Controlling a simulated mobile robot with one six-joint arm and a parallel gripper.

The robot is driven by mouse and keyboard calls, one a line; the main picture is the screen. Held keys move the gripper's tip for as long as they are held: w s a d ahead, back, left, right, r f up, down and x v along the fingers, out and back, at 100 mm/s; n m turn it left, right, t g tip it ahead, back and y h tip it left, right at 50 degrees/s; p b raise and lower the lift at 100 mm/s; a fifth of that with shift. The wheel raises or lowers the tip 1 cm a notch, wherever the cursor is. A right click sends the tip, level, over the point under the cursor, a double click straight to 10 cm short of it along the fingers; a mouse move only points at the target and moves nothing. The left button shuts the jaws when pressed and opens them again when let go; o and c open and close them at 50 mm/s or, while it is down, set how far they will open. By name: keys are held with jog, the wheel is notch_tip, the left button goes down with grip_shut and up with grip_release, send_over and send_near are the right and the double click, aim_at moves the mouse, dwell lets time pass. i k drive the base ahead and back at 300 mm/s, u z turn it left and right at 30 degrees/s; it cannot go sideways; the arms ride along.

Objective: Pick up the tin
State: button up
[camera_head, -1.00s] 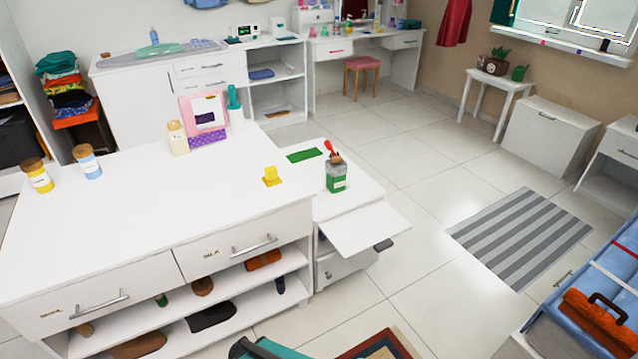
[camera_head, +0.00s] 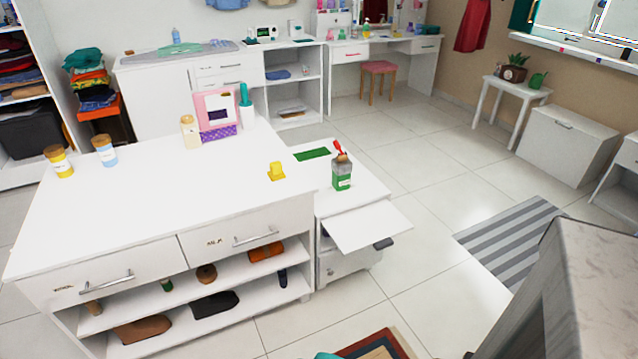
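A green-and-grey tin-like container (camera_head: 342,174) with a white label stands upright on the low white side cabinet (camera_head: 372,196). A red-handled item shows at its top. I cannot tell if this is the tin of the task. Two jars with brown lids, one yellow (camera_head: 61,164) and one blue-and-white (camera_head: 106,153), stand at the left of the white counter (camera_head: 170,205). My gripper is not in view, and nothing is seen touching these containers.
A small yellow object (camera_head: 276,172) sits near the counter's right edge. A flat white panel (camera_head: 368,228) juts from the side cabinet. A green mat (camera_head: 312,154) lies behind the container. The floor to the right is clear up to the striped rug (camera_head: 505,240).

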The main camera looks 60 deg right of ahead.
aim_at(340, 182)
jog(key=u, duration=0.65)
jog(key=k, duration=1.55)
jog(key=z, duration=0.85)
jog(key=i, duration=0.55)
jog(key=u, duration=0.15)
